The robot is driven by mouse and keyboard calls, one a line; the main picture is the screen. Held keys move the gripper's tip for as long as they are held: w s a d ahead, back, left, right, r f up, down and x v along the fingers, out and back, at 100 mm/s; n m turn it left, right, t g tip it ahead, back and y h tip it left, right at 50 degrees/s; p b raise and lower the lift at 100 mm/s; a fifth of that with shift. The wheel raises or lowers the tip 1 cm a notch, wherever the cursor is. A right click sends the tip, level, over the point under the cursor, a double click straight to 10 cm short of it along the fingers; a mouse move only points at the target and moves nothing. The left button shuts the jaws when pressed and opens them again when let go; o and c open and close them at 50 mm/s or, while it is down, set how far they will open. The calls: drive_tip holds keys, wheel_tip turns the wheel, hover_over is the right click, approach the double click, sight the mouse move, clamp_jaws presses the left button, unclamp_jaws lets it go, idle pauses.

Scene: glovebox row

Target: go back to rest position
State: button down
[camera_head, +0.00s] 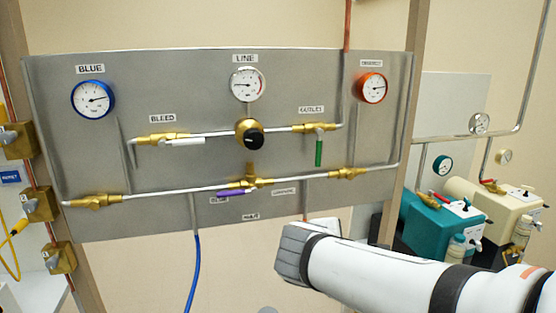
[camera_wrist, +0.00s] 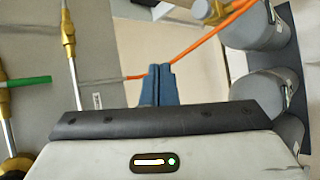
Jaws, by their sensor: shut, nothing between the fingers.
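My gripper (camera_wrist: 158,85) shows in the wrist view as two blue-grey fingers pressed together with nothing between them. In the head view my arm reaches in from the lower right, and its grey wrist end is in front of the panel's lower right corner. The fingertips cannot be made out there. The grey gauge panel (camera_head: 110,215) fills the left and middle of the head view. Its green outlet handle (camera_head: 319,153) points straight down, and it also shows at the left of the wrist view (camera_wrist: 28,81). No rest position is marked in view.
The panel carries a white bleed handle (camera_head: 185,142), a black knob (camera_head: 254,138) and a purple handle (camera_head: 230,192). A blue hose (camera_head: 193,270) hangs below. Teal (camera_head: 435,228) and cream (camera_head: 500,205) pumps stand at right. Grey cylinders (camera_wrist: 262,95) and an orange line (camera_wrist: 205,40) are near my fingers.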

drive_tip(key=s+d+f+m+g+y+p, duration=0.1)
drive_tip(key=s+d+f+m+g+y, duration=0.1)
drive_tip(key=s+m, duration=0.5)
drive_tip(key=s+d+f+m+g+y+p, duration=0.2)
drive_tip(key=s+f+m+g+y, duration=0.1)
drive_tip(key=s+f+m+g, duration=0.2)
drive_tip(key=shift+s+m, duration=0.95)
drive_tip(key=shift+m, duration=1.45)
